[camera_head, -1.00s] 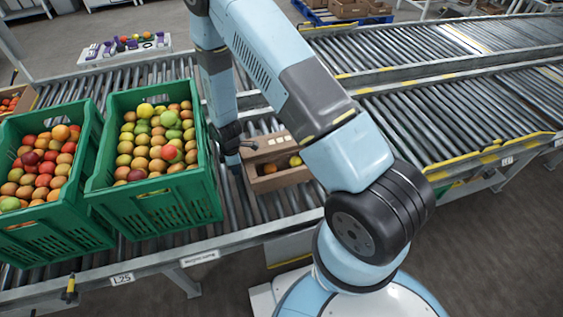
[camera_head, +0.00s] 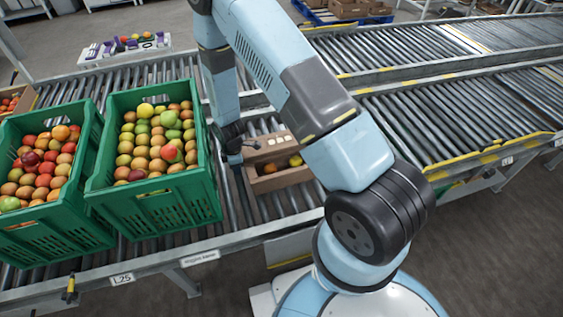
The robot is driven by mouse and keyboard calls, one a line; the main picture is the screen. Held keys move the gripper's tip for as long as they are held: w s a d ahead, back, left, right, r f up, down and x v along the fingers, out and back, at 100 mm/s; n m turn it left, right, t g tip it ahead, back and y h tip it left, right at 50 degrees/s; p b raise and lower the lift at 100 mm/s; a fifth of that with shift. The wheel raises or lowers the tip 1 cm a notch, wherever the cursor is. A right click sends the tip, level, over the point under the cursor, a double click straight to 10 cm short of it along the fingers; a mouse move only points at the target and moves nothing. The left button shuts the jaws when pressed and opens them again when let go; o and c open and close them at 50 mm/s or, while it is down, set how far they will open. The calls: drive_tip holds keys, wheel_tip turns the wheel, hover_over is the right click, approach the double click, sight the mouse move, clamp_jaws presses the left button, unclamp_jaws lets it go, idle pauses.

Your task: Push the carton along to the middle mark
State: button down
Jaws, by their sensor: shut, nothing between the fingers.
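My gripper (camera_head: 237,158) is low on the carton's left side, shut and empty, between the carton and the nearer green crate. It is very close to the carton's left end; I cannot tell whether it touches. Yellow strips show along the conveyor rails, but I cannot tell which one, if any, is the middle mark.
The roller conveyor (camera_head: 450,110) to the right is bare. A white tray (camera_head: 124,47) with small items lies behind the line.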

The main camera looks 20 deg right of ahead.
drive_tip(key=shift+d, duration=2.75)
drive_tip(key=shift+d, duration=5.9)
drive_tip(key=shift+d, duration=5.95)
drive_tip(key=shift+d, duration=6)
